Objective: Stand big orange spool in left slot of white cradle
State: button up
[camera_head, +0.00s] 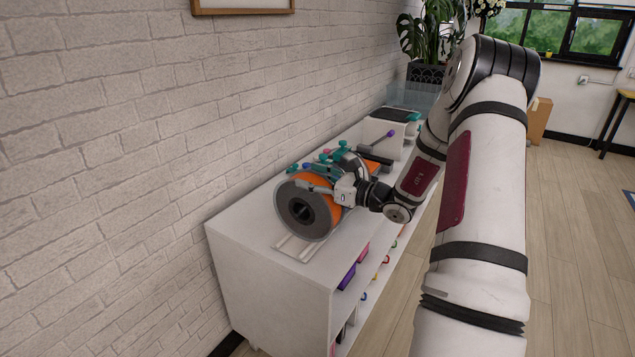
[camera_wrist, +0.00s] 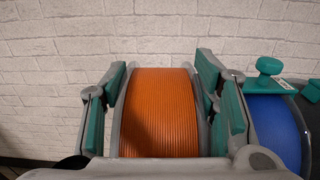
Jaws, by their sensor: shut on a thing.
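The big orange spool (camera_head: 299,210) has grey flanges and orange filament, and stands upright on its rims near the close end of the white cabinet. In the wrist view, its orange winding (camera_wrist: 160,112) fills the space between the fingers. My gripper (camera_head: 322,188) is shut on the spool, with teal-padded fingers on both sides of it. The white cradle (camera_head: 297,248) shows as low rails under and in front of the spool. Most of the cradle is hidden, so I cannot tell whether the spool rests on it.
A blue spool (camera_wrist: 275,125) stands to the right in the wrist view, with a teal knob-like piece (camera_wrist: 269,66) by its top. Teal and dark items crowd the cabinet top (camera_head: 250,220) behind my gripper. A brick wall (camera_head: 120,150) runs along the cabinet's back.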

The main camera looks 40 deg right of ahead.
aim_at(300, 174)
jog(key=shift+b+x, duration=0.55)
jog(key=shift+x, duration=1)
jog(key=shift+f+b, duration=0.7)
jog(key=shift+f, duration=0.7)
jog(key=o, duration=1.5)
jog(key=shift+s, duration=0.1)
jog(key=shift+c, duration=0.2)
jog(key=shift+f, duration=0.25)
jog(key=v, duration=1.2)
jog(key=shift+r, duration=0.2)
